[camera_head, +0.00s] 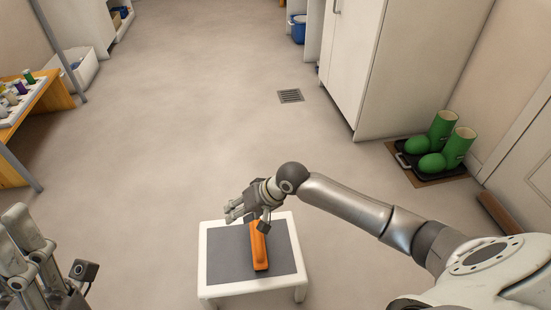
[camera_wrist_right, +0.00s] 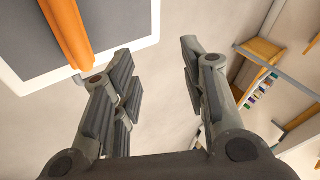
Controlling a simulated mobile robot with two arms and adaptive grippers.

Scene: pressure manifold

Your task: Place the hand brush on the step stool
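The step stool (camera_head: 220,285) is low and white with a grey top panel, in the lower middle of the head view. The orange hand brush (camera_head: 260,248) lies on its top, lengthwise from far to near. My right gripper (camera_head: 236,211) is just above and beyond the stool's far edge, near the brush's far end. In the right wrist view its fingers (camera_wrist_right: 155,85) are wide apart with nothing between them. There the brush (camera_wrist_right: 70,30) and stool (camera_wrist_right: 120,50) show at upper left, outside the fingers. My left gripper (camera_head: 28,245) is at the lower left edge, partly cut off, away from the stool.
Green boots (camera_head: 442,130) stand on a dark tray (camera_head: 430,172) at right, beside a tall white cabinet (camera_head: 350,65). A wooden bench (camera_head: 35,105) with bottles is at left. A floor drain (camera_head: 290,96) lies ahead. The floor around the stool is clear.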

